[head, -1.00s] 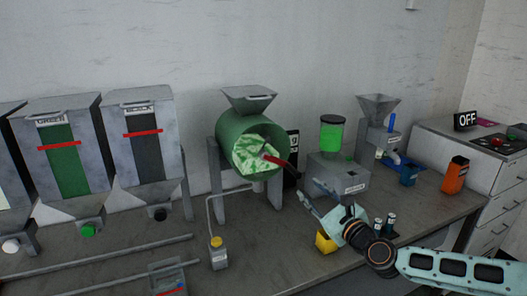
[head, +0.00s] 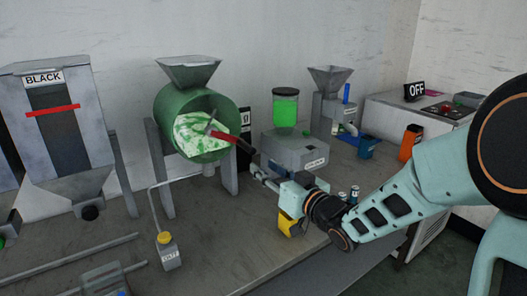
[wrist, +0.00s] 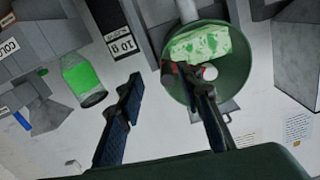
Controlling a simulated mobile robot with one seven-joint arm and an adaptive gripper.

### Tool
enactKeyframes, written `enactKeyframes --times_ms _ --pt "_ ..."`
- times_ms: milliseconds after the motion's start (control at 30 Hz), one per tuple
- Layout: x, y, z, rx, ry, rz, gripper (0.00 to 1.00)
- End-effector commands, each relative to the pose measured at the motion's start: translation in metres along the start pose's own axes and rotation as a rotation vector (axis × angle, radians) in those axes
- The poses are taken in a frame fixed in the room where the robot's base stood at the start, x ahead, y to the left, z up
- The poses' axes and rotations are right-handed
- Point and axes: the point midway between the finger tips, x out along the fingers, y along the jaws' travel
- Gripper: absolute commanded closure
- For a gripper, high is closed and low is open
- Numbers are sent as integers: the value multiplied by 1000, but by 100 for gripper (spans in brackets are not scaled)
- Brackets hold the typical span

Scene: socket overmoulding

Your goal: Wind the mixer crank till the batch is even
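The mixer is a green drum (head: 222,104) on a grey stand, its open mouth facing me. Inside, the batch (head: 190,135) is white streaked and blotched with green. The crank has a red handle (head: 234,141) with a dark end, sticking out to the lower right. My gripper (head: 257,173) is just below and right of the handle's end, apparently apart from it. In the wrist view, my gripper (wrist: 162,78) has its fingers spread wide with nothing between them. The right finger overlaps the drum and partly hides the crank; a bit of red (wrist: 167,74) shows beside it.
A grey hopper (head: 188,72) tops the mixer. A capped bottle (head: 168,252) stands at its foot. Right of it is a grey machine (head: 290,152) with a green jar (head: 286,112), close to my gripper. A yellow object (head: 288,224) is below my wrist. The BLACK bin (head: 85,140) stands left.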

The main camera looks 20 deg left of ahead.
Motion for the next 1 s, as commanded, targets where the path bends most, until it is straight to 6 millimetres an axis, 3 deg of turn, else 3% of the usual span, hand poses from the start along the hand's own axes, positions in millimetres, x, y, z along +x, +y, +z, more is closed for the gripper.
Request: enactKeyframes --times_ms 100,267,700,1000 --pt "-1 -12 -16 -120 30 -20 67" --pt "4 -15 -23 -163 42 -25 67" --pt "81 -17 -25 -156 41 -25 67" --pt "105 -17 -26 -157 40 -23 67"
